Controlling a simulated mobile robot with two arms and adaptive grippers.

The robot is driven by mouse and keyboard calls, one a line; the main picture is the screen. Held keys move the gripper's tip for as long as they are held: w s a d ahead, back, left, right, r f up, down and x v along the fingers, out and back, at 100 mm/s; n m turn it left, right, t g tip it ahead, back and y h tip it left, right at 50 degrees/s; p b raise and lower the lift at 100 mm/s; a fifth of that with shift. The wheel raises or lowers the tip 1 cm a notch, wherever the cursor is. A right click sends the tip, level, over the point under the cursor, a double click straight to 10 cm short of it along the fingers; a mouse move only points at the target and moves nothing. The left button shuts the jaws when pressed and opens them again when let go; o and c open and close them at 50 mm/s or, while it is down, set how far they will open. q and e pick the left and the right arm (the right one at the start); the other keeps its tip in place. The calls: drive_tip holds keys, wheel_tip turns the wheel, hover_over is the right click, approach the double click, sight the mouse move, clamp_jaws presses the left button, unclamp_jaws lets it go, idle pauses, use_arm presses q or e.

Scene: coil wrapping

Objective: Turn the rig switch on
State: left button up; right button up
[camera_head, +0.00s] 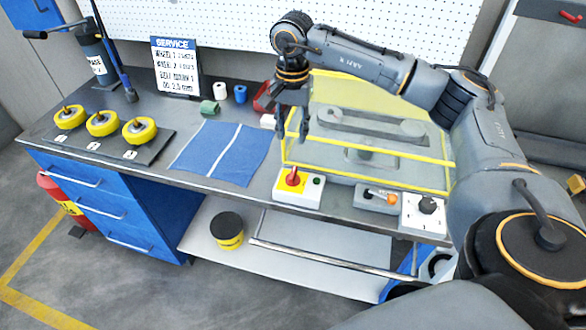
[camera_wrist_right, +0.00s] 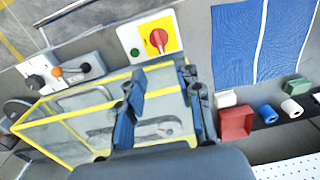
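The rig switch is a red rotary knob (camera_head: 293,178) on a yellow plate, mounted on a white box (camera_head: 288,197) with a green button at the table's front edge. The red knob (camera_wrist_right: 159,40) also shows near the top of the right wrist view. My right gripper (camera_head: 291,140) is above the table, behind the switch and beside the left end of the yellow-framed guard. In the wrist view its two fingers (camera_wrist_right: 160,82) are spread apart with nothing between them. The knob lies beyond the fingertips and is not touched. My left gripper is not in view.
The yellow-framed transparent guard (camera_head: 447,163) covers the rig. Right of the switch are a box with an orange-tipped lever (camera_head: 380,196) and a dial box (camera_head: 425,213). A blue mat (camera_head: 222,152), a red bin (camera_wrist_right: 236,122) and small rolls lie to the left.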

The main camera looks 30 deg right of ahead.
sight(293, 172)
wheel_tip(293, 172, down, 12)
drive_tip(key=p, duration=0.4)
drive_tip(key=shift+d+f+p, duration=0.1)
drive_tip(key=shift+f+p, duration=0.05)
drive_tip(key=shift+p, duration=0.15)
drive_tip(key=shift+f, duration=0.75)
clamp_jaws()
